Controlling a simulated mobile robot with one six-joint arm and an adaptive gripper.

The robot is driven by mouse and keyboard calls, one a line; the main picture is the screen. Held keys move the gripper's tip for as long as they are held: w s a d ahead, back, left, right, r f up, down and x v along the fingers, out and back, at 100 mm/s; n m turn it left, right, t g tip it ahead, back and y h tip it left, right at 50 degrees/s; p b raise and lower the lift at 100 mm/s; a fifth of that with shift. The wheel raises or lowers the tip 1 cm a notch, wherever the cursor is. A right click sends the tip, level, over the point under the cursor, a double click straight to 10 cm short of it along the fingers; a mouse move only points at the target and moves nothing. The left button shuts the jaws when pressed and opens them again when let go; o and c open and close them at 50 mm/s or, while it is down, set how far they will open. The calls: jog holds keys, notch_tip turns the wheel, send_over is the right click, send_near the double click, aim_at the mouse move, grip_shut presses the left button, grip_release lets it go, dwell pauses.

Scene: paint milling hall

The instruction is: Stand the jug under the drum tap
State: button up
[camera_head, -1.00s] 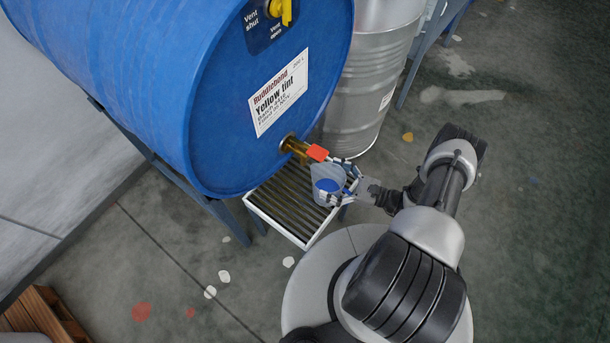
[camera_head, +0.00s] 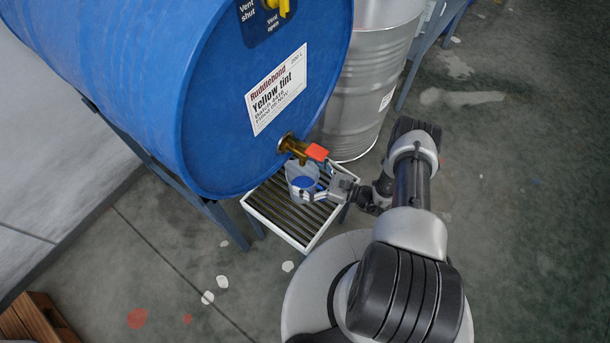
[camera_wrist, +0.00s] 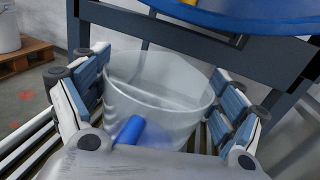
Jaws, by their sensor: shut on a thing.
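The clear jug (camera_head: 297,174), with a blue part on its near side, is upright close to the drum tap (camera_head: 297,148). From the head view it sits just below the brass spout. My gripper (camera_head: 313,189) is shut on the jug. In the wrist view the jug (camera_wrist: 158,85) is between the two fingers, open end up, and looks empty. The tap has a red handle (camera_head: 317,152) and comes out of the blue drum (camera_head: 220,130). A slatted stand (camera_head: 283,228) lies below the jug. I cannot tell whether the jug's base touches it.
A silver drum (camera_head: 365,85) stands behind, right of the blue drum. The blue drum rests on a blue-grey frame (camera_head: 180,185). A wooden pallet (camera_head: 35,320) lies at lower left. The floor at right is clear apart from stains.

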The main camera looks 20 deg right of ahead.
jog(key=o, duration=1.6)
jog(key=shift+f, duration=0.15)
jog(key=shift+o, duration=0.2)
